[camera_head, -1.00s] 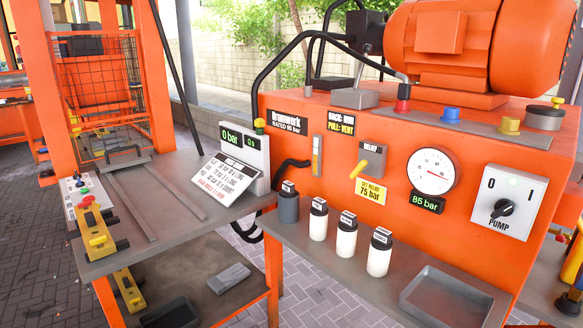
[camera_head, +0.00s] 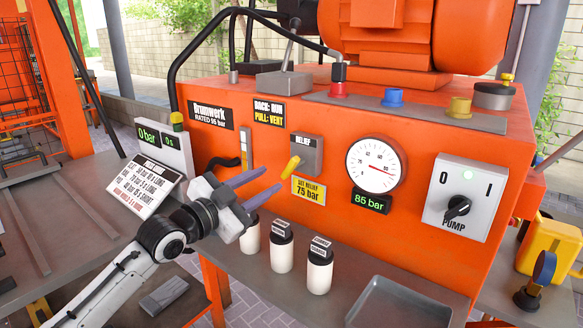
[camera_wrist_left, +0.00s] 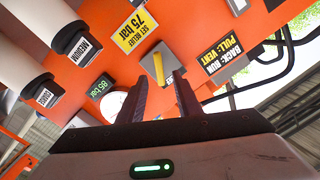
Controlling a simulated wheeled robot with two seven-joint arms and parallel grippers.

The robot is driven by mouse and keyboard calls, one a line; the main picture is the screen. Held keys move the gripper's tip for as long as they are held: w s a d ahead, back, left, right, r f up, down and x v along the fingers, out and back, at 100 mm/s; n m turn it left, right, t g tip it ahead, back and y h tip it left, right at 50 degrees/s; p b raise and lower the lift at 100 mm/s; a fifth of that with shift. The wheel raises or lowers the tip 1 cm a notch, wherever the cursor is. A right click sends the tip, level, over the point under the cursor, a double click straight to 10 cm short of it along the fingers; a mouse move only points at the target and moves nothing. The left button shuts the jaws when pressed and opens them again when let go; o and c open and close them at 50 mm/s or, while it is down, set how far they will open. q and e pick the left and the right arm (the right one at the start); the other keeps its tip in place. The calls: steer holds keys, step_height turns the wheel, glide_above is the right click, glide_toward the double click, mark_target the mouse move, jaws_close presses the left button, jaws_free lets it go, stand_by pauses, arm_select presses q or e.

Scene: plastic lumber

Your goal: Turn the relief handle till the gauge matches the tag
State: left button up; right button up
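The yellow relief handle (camera_head: 290,168) sits on a grey block (camera_head: 307,153) labelled RELIEF, on the orange panel. The yellow tag (camera_head: 309,191) below reads SET RELIEF 75 bar. The round white gauge (camera_head: 375,165) is to its right, and the green readout (camera_head: 371,202) under it shows 85 bar. My left gripper (camera_head: 272,180) is open and empty, its fingertips just left of the handle. In the left wrist view the handle (camera_wrist_left: 158,68) shows beyond and between the open fingers (camera_wrist_left: 162,78); I see no contact. My right gripper is not in view.
Several labelled bottles (camera_head: 281,247) stand on the shelf below the panel, under my left gripper. A PUMP switch box (camera_head: 464,198) is at right. A sign (camera_head: 145,183) and a 0 bar display (camera_head: 163,147) are at left. An empty grey tray (camera_head: 400,305) is at front right.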

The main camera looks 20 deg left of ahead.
mark_target(287, 170)
arm_select(q)
steer(key=x, duration=0.9)
steer(key=shift+d, duration=0.1)
steer(key=shift+f, duration=0.1)
jaws_close()
